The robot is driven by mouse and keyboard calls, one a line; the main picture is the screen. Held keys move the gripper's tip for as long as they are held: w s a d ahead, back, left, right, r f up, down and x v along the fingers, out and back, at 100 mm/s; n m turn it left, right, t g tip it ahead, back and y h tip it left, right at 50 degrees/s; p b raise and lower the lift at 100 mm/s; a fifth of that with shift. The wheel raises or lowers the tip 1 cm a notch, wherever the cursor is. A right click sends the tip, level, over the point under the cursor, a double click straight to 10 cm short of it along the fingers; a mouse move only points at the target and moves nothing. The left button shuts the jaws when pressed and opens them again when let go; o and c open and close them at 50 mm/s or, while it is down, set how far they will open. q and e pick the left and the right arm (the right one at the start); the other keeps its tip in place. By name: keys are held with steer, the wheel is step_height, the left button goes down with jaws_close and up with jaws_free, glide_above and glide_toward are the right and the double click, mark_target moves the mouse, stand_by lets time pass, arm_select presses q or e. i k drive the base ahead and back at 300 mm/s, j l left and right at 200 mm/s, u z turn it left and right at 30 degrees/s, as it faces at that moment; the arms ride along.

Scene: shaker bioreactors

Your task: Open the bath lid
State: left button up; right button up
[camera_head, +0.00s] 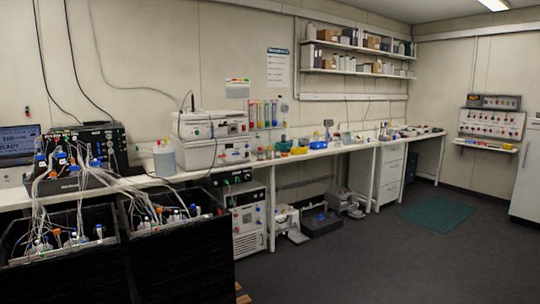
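I cannot make out a bath or its lid for certain. White stacked bench units (213,153) stand on the long bench left of centre, and the upper one (213,124) has a flat closed top. I cannot tell whether either is the bath. Neither of my grippers is in view.
Two black open-topped boxes (180,262) with bottles and tubing fill the front left. A long white bench (330,150) runs along the wall to the back right, with a white drawer unit (389,176) beneath. The dark floor is clear at right around a green mat (437,214).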

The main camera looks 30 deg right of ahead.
mark_target(223, 114)
steer(key=i+l+z, duration=1)
steer(key=i+z, duration=0.6)
steer(key=i, duration=0.15)
steer(key=i+l, duration=0.15)
steer(key=i, duration=0.85)
steer(key=i+l+z, duration=0.1)
steer(key=i, duration=0.9)
steer(key=l, duration=0.1)
